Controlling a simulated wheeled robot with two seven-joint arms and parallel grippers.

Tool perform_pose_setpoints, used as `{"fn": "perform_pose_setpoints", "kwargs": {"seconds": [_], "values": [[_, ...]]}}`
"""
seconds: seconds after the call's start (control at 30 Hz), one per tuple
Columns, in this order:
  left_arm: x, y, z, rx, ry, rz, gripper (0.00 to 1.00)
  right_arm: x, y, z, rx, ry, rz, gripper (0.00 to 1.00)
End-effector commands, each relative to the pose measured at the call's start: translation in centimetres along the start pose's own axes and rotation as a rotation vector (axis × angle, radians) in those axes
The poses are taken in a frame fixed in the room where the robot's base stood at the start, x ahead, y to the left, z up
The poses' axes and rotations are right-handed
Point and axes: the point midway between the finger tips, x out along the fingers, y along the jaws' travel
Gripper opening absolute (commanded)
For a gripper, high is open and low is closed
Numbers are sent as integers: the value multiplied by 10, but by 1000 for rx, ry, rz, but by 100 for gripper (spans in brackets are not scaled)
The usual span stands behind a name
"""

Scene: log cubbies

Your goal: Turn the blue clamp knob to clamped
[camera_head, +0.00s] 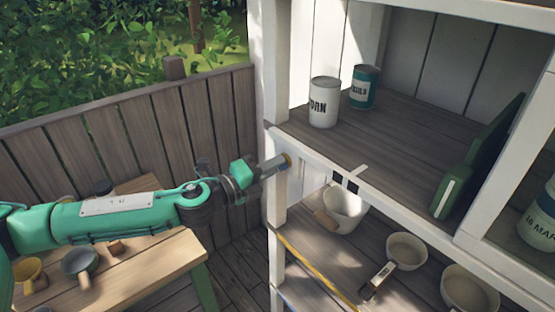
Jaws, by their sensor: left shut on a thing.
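My left gripper (274,167) reaches in from the left to the white front post of the cubby shelf. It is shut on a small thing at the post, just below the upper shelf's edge. My right gripper is not in view.
The upper shelf holds a white can (324,103), a teal can (364,88) and a dark green upright object (474,165). A wooden bench (150,268) with cups stands lower left, before a plank fence (130,133).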

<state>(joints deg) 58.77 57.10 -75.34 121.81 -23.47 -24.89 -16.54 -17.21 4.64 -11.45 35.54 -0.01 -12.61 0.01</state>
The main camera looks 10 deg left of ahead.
Motion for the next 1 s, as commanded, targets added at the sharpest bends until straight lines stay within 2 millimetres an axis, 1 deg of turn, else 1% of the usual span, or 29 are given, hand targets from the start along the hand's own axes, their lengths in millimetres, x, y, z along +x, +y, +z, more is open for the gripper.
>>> {"fn": "perform_pose_setpoints", "kwargs": {"seconds": [0.27,0.43,0.5,0.6,0.87,0.93,1.0], "values": [[0,0,-1,18,2,1,2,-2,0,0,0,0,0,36],[0,-2,1,197,2,2,2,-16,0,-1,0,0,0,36],[0,-2,0,272,2,2,2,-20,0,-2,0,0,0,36],[0,0,-1,338,3,2,2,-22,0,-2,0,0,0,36],[0,1,-1,353,2,1,2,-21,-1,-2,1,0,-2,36],[0,0,-1,381,3,1,2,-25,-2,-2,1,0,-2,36],[0,-2,0,449,3,2,2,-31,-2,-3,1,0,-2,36]]}}
